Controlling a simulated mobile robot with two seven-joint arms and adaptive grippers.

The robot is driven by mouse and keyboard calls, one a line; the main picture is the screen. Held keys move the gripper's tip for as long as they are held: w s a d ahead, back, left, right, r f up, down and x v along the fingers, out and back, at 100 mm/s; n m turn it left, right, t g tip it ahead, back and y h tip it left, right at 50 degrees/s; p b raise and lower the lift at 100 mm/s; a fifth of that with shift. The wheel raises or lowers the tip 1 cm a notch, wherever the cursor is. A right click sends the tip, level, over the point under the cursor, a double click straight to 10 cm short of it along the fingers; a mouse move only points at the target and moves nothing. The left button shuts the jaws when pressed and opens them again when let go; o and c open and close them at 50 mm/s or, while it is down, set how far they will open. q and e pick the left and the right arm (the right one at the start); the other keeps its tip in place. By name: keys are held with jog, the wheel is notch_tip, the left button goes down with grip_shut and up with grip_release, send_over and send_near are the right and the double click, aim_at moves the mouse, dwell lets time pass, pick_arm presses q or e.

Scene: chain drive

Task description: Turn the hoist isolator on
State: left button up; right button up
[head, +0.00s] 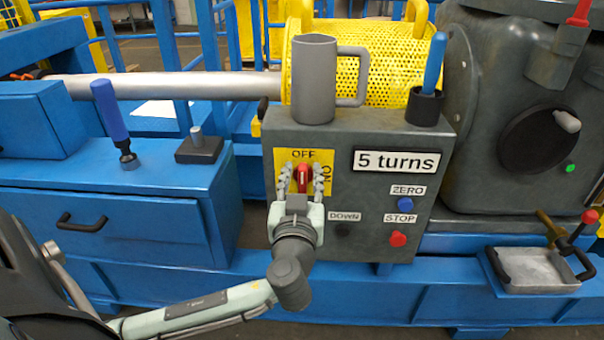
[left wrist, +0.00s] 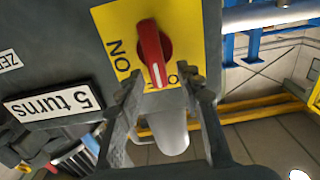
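The hoist isolator is a red knob (head: 303,177) on a yellow plate (head: 284,158) marked OFF at the top and ON at the right side, on the front of a grey control box (head: 370,215). The knob also shows in the left wrist view (left wrist: 151,50), its white line pointing toward the OFF side. My left gripper (head: 302,178) is in front of the plate with a finger on each side of the knob. In the left wrist view its fingers (left wrist: 163,77) are spread, with visible gaps to the knob. My right gripper is not in view.
A grey mug (head: 314,80) and a holder (head: 424,105) with a blue-handled tool stand on the box. A "5 turns" label (head: 396,161), a blue ZERO button (head: 405,204) and a red STOP button (head: 398,239) are right of the isolator. A blue drawer unit (head: 140,235) is at the left.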

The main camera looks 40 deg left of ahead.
pick_arm(q)
grip_shut()
